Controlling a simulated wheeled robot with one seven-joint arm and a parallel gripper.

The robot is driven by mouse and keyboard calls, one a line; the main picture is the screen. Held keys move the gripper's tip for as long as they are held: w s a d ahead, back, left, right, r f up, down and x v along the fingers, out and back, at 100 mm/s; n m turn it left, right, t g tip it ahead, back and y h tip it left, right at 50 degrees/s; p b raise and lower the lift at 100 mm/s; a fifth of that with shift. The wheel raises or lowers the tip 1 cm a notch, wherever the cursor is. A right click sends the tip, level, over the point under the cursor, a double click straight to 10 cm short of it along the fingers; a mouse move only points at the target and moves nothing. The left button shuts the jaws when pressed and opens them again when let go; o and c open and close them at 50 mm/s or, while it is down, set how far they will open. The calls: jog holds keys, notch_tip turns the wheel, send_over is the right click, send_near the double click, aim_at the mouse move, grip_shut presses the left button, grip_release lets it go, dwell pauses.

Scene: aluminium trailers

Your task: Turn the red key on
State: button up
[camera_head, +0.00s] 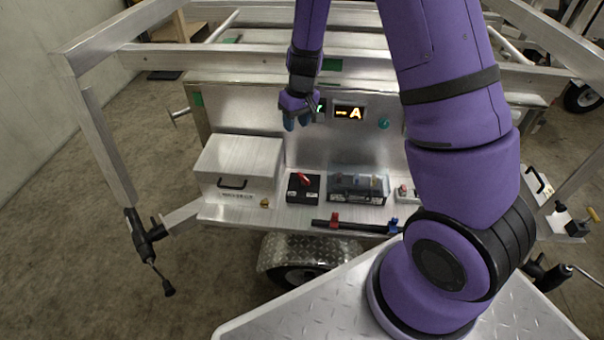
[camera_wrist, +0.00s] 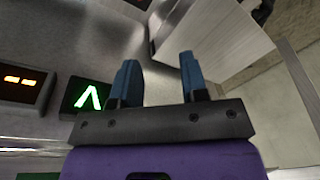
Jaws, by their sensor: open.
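The red key (camera_head: 304,178) sits on top of a small black box (camera_head: 303,194) on the trailer's shelf, between a metal case and a battery. It looks small, and I cannot tell its exact angle. My gripper (camera_head: 297,124) hangs above and slightly left of it, in front of the upright metal panel, apart from the key. In the wrist view my gripper (camera_wrist: 159,72) shows two blue fingers spread apart with nothing between them. The key is not clearly seen in the wrist view.
A silver case (camera_head: 238,165) stands left of the black box, and a battery (camera_head: 358,188) stands right. Lit displays (camera_head: 350,113) and a teal button (camera_head: 383,123) are on the panel. A dark bar (camera_head: 350,226) with red and blue parts lies along the shelf's front. Trailer rails (camera_head: 230,56) run above.

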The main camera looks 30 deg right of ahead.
jog(key=h, duration=0.1)
send_near(302, 175)
jog(key=shift+g, duration=0.4)
jog(key=f, duration=0.9)
jog(key=shift+w+f, duration=0.1)
jog(key=shift+w, duration=0.3)
jog(key=shift+c, duration=0.2)
grip_shut()
